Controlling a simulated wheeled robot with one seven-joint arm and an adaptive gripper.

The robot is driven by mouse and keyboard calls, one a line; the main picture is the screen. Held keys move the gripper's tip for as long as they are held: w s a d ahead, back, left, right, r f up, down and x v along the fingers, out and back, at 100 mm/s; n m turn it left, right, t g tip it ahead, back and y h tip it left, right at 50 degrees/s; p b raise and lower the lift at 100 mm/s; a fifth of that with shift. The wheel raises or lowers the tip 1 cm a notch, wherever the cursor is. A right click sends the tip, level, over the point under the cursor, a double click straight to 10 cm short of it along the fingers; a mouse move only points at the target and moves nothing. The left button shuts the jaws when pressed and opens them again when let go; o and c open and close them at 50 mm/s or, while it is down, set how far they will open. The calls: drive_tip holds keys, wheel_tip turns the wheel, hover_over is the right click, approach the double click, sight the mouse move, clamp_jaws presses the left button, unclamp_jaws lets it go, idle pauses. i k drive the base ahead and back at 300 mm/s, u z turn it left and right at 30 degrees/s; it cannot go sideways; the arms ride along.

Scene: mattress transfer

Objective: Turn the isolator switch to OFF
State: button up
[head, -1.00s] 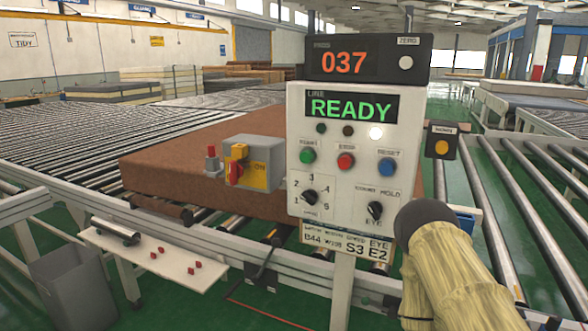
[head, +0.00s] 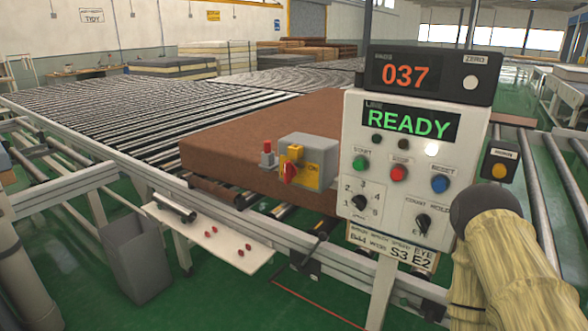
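The isolator switch (head: 289,171) is a red handle on a yellow plate, fixed to a grey box (head: 318,149) left of the control panel. The word ON shows on the plate beside the handle. The handle looks upright, slightly tilted. My arm, in a pale ribbed sleeve with a dark rounded end, comes in at the lower right, in front of the panel's right edge. It is well to the right of the isolator and apart from it. No gripper fingers can be made out.
The control panel (head: 381,213) reads READY, with a 037 display (head: 405,76) above it. A brown mattress (head: 225,150) lies on the rollers behind. A grey bin (head: 139,262) stands on the floor at lower left.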

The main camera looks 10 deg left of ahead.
sight(289, 170)
drive_tip(key=z, duration=1.25)
drive_tip(key=k, duration=1.35)
drive_tip(key=u, duration=1.55)
drive_tip(key=i, duration=0.5)
